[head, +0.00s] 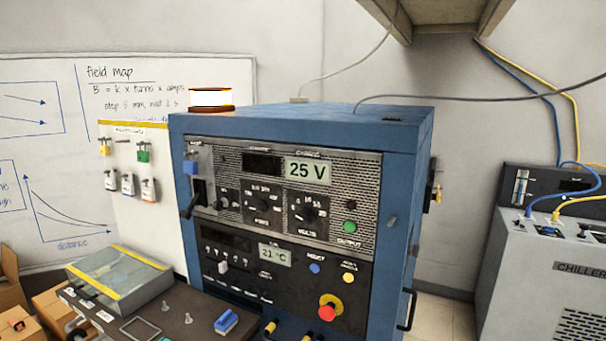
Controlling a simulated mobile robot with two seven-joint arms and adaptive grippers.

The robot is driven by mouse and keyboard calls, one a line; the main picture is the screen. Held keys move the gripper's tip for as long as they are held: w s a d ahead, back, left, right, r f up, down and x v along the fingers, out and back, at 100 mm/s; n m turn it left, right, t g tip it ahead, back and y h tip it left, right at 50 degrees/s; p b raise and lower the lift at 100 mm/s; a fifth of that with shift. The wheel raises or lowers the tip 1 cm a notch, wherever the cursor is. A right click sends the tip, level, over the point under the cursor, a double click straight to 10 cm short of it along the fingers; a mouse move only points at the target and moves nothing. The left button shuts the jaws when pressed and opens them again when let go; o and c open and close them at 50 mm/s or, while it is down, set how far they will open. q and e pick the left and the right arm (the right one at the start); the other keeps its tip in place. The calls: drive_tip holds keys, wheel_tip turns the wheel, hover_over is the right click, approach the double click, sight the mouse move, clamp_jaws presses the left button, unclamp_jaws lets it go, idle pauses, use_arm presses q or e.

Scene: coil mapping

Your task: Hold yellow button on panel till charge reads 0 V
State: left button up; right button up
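A blue cabinet (400,160) stands in the middle of the head view with two dark control panels on its front. The yellow button (348,278) is a small round one on the lower panel, right of a blue button (315,268). The charge display (309,170) on the upper panel reads 25 V. A second display (275,254) on the lower panel reads 21 °C. Neither of my grippers is in view, and nothing covers the yellow button.
A red stop knob (327,313) on a yellow base sticks out just below the yellow button. A green button (349,227) sits above. A dark bench (180,305) with a blue block (226,321) is at lower left. A chiller (545,265) stands at right.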

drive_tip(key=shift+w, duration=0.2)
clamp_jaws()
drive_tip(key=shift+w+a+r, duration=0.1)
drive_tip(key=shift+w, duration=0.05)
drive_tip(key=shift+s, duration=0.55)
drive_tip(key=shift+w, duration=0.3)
